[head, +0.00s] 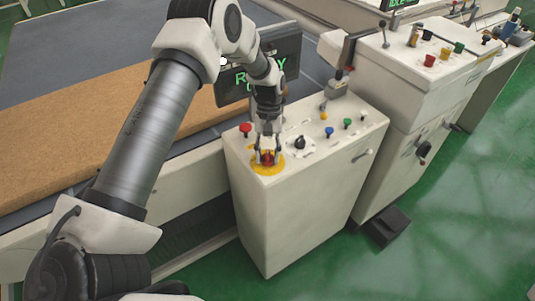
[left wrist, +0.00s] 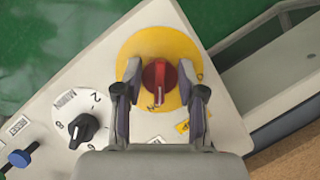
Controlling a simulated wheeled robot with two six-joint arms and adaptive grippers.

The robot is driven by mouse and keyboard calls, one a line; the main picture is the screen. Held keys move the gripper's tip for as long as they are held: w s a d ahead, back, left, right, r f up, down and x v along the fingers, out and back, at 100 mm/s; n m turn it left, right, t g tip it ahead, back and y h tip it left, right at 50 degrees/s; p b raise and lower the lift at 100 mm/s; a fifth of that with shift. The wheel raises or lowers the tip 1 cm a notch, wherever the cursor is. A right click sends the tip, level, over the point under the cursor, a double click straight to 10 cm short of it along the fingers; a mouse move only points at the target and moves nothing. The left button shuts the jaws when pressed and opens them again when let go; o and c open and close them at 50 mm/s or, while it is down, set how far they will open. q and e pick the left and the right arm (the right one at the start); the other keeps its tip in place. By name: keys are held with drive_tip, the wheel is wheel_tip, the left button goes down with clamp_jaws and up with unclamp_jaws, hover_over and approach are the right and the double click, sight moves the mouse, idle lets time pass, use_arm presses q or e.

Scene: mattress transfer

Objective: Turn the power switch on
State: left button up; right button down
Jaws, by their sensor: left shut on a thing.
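The power switch (left wrist: 158,80) is a red rotary knob on a yellow round plate (left wrist: 160,42), on top of a white control cabinet. In the head view the red knob (head: 267,159) sits at the cabinet's front left corner. My left gripper (head: 266,157) points down over it, with one finger on each side of the knob. In the left wrist view the left gripper (left wrist: 160,92) is closed in around the knob, whose handle ridge runs nearly straight up and down the picture. The fingers partly hide the plate. My right gripper is not in view.
The cabinet (head: 300,215) also carries a red button (head: 245,128), a black dial (head: 299,142), a blue knob (head: 329,131) and a green knob. A screen (head: 258,68) reading "READY" stands behind my arm. A brown mattress (head: 70,140) lies on the left. A second control cabinet (head: 420,95) is at the right.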

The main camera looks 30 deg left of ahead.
use_arm(q)
drive_tip(key=shift+s+f+m+y, duration=0.1)
drive_tip(key=shift+m+y, duration=0.2)
drive_tip(key=shift+m, duration=0.5)
drive_tip(key=o, duration=1.1)
drive_tip(key=v, duration=1.2)
drive_tip(key=shift+w, duration=0.2)
